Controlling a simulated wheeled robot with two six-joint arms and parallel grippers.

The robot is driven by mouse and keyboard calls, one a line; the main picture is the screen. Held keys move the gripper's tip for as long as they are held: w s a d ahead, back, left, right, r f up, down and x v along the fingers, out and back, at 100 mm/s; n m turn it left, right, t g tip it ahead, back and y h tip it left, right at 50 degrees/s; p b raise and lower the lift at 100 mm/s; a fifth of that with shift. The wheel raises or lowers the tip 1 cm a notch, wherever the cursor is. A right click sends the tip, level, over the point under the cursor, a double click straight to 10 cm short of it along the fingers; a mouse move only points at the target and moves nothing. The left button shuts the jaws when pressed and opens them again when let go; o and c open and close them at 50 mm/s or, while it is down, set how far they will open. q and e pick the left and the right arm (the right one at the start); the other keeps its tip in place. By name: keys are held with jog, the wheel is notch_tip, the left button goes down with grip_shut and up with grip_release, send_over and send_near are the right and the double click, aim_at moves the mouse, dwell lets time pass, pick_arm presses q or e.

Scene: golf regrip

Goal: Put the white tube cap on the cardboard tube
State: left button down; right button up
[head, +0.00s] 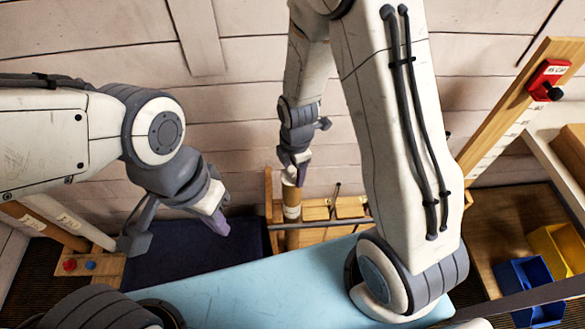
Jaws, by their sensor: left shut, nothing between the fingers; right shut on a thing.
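A tan cardboard tube (291,197) with a pale band stands upright at the wooden rack in the middle back. My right gripper (295,170) points down right above the tube's top. It is shut on a small pale piece, which looks like the white tube cap (289,181); the fingers hide most of it. I cannot tell whether the cap is seated on the tube or only touching its rim. My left gripper (218,222), with purple fingertips, is shut and empty above the dark blue mat, left of the tube.
The dark blue mat (190,256) and the light blue surface (250,292) look clear. Blue (525,288) and yellow (558,250) bins stand at the right, below a slanted wooden post (515,100).

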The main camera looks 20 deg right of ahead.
jog(key=shift+f, duration=0.35)
dwell(0.4)
jog(key=o, duration=0.9)
jog(key=shift+r, duration=0.1)
jog(key=r, duration=1)
jog(key=shift+s+d+r, duration=0.1)
jog(key=shift+s+r, duration=0.1)
jog(key=shift+s, duration=0.15)
jog(key=s+a+r+m, duration=0.2)
jog(key=s+r+m, duration=0.1)
jog(key=s, duration=0.3)
jog(key=s+a+r+m, duration=0.2)
jog(key=s+a+m, duration=0.1)
jog(key=s+m, duration=0.3)
jog(key=s+a+r+m, duration=0.3)
jog(key=s+m, duration=0.1)
jog(key=s, duration=0.2)
jog(key=shift+a+r+g+y, duration=0.1)
jog(key=shift+r+g+y, duration=0.25)
jog(key=shift+g+y, duration=0.05)
